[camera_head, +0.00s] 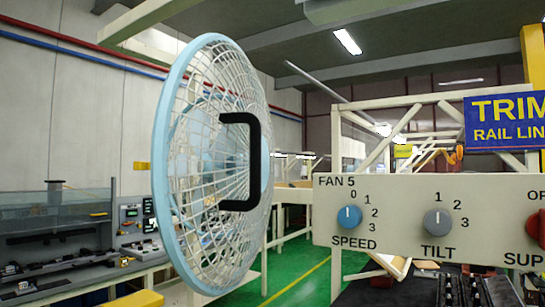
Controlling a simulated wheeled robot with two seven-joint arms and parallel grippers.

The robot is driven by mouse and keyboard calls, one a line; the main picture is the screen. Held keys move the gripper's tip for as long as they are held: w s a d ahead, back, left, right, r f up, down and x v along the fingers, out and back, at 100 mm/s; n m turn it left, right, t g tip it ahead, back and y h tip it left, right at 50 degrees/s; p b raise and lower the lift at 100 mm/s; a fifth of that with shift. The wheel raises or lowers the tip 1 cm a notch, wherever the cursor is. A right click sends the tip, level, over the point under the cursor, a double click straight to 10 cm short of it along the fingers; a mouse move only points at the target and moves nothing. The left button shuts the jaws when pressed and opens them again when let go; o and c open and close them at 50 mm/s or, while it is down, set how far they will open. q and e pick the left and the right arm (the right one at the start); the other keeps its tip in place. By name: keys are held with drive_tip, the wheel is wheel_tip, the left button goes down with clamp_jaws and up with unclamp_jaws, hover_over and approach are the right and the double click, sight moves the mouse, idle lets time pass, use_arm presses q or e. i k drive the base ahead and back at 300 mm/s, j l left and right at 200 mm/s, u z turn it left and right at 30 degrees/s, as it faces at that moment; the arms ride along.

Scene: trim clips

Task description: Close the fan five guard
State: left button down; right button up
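The fan guard (168,135) is a large round cage of white wire with a pale blue rim, left of centre in the head view. It stands upright and is seen at a slant. A black D-shaped handle (254,160) sits on its right part. Pale blue fan parts (195,150) show through the wires. I cannot tell from this angle whether the guard is apart from the fan body. The control panel (375,185) marked FAN 5 is to the right, with a blue speed knob (349,216) and a grey tilt knob (437,222). Neither gripper is in view.
A red button (537,228) is at the panel's right end. A blue sign (505,120) hangs above it. A bench with equipment (60,250) stands at the lower left. Cream frames fill the back right. Green floor (300,270) shows between the guard and panel.

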sight(260, 195)
drive_tip(key=k+l+u, duration=0.1)
drive_tip(key=k+u, duration=0.2)
drive_tip(key=k, duration=0.25)
drive_tip(key=k+u, duration=0.25)
drive_tip(key=k, duration=0.25)
